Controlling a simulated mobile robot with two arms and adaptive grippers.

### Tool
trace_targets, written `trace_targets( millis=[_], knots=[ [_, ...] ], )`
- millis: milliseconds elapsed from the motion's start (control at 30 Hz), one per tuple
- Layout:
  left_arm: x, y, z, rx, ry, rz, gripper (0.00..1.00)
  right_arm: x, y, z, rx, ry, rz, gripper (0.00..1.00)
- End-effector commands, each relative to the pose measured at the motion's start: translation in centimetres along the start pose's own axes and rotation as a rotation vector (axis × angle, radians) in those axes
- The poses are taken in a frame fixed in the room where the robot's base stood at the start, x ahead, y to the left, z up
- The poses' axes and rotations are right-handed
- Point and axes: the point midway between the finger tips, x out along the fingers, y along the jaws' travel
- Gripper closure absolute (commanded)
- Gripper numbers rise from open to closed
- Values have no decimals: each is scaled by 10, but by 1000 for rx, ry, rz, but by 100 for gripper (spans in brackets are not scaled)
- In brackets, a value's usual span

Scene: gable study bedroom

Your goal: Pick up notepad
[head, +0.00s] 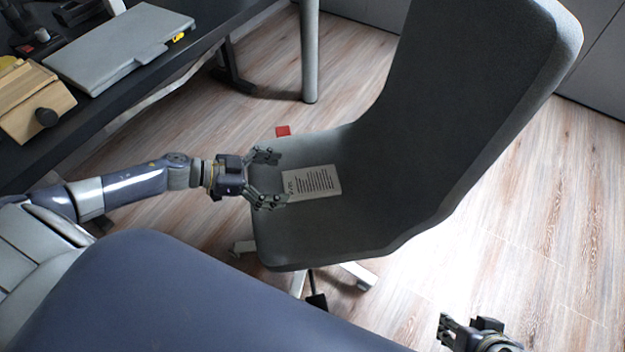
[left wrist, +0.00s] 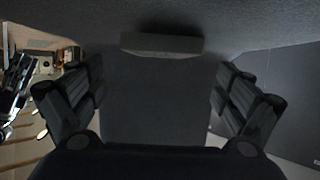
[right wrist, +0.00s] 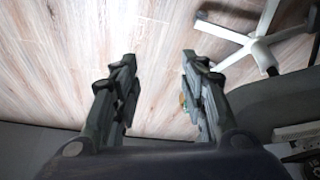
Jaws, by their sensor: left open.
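The notepad (head: 313,182) is a small pale pad with dark printed lines. It lies flat on the seat of the grey office chair (head: 345,225). In the left wrist view the notepad (left wrist: 161,45) shows edge-on ahead, between the open fingers and apart from them. My left gripper (head: 268,178) is open at the notepad's left end, over the chair seat, with nothing in it. My right gripper (head: 443,330) is low at the right over the floor. In the right wrist view its fingers (right wrist: 158,75) stand apart with only floor between them.
A dark desk (head: 110,100) at the left holds a grey flat case (head: 118,47) and a wooden block (head: 32,100). The tall chair back (head: 470,100) rises right of the notepad. Wood floor (head: 520,220) is clear at the right.

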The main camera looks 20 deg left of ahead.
Motion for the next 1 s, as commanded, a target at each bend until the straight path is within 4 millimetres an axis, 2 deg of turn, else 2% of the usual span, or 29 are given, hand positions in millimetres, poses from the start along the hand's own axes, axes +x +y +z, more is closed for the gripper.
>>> trace_targets(
  millis=[100, 367, 700, 800, 1000],
  knots=[
    [13, -1, 0, 1, 2, -2, 6, 3, -2, -17, -2, 72, -3, 60],
    [25, 0, 0, 1, 1, -2, 6, 4, -4, -36, -5, 150, -8, 60],
    [58, 1, 1, 1, 2, -1, 6, -1, -12, -97, -11, 421, -22, 60],
    [66, 0, 0, 0, 2, -2, 6, -5, -13, -109, -12, 478, -25, 60],
    [72, 1, 1, 0, -2, -2, 6, -8, -14, -118, -13, 518, -28, 60]
  ],
)
